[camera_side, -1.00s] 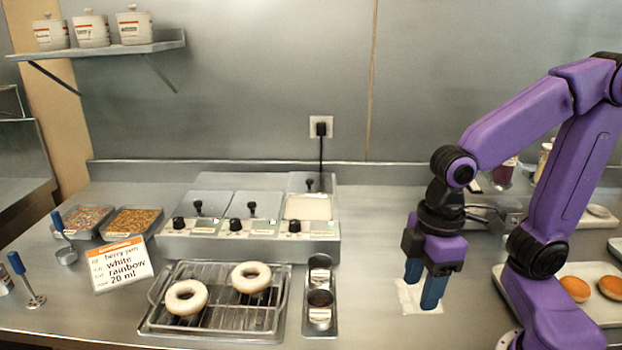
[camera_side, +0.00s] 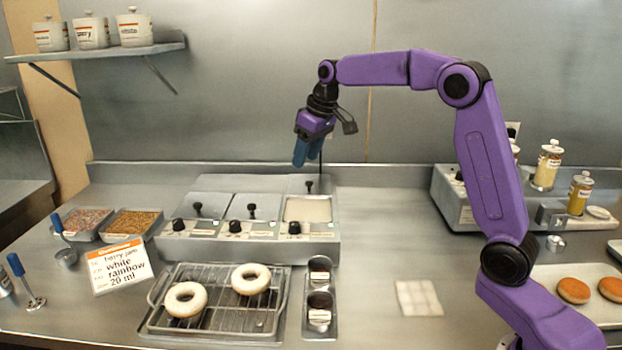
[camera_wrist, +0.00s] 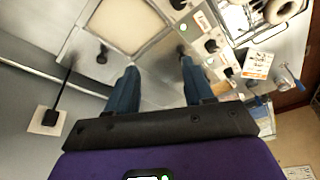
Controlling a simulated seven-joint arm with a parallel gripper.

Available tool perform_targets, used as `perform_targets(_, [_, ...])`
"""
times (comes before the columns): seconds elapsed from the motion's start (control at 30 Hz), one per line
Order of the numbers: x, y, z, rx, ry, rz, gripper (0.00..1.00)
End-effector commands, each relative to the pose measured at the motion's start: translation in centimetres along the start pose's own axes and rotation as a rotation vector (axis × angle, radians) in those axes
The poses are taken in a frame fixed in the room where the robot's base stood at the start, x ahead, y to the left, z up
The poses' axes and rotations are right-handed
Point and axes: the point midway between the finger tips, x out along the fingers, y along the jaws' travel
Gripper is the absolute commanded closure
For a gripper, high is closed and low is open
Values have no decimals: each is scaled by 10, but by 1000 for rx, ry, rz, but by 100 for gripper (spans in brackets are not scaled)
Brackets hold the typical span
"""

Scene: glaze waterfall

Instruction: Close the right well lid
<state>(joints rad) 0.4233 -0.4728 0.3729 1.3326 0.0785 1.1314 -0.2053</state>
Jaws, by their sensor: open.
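The right well (camera_side: 308,210) of the steel warmer is uncovered, and pale cream glaze shows in it. It also shows in the wrist view (camera_wrist: 125,24). Its grey lid (camera_side: 297,184), with a black knob (camera_side: 309,187), is folded back behind the well. In the wrist view the knob (camera_wrist: 102,56) lies left of my fingers. My gripper (camera_side: 307,161) is above the lid, fingers pointing down, apart from it. The blue fingers are spread and empty in the wrist view (camera_wrist: 159,66).
The left lid (camera_side: 205,205) and middle lid (camera_side: 247,207) are down. A black cord (camera_side: 321,165) hangs from the wall behind my gripper. A rack (camera_side: 210,322) with two white-glazed doughnuts stands in front of the warmer. The counter right of the warmer is clear, with a paper square (camera_side: 419,298).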

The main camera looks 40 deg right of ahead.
Motion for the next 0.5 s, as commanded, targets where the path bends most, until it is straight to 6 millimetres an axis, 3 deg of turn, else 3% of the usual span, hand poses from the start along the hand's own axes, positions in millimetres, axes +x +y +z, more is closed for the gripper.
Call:
perform_targets(0.03, [1,23,-9,41,13,15,48])
perform_targets(0.2, [-2,87,-25,141,52,59,48])
perform_targets(0.33, [-5,119,-28,190,70,82,48])
perform_targets(0.5, [-5,136,-28,214,80,95,48])
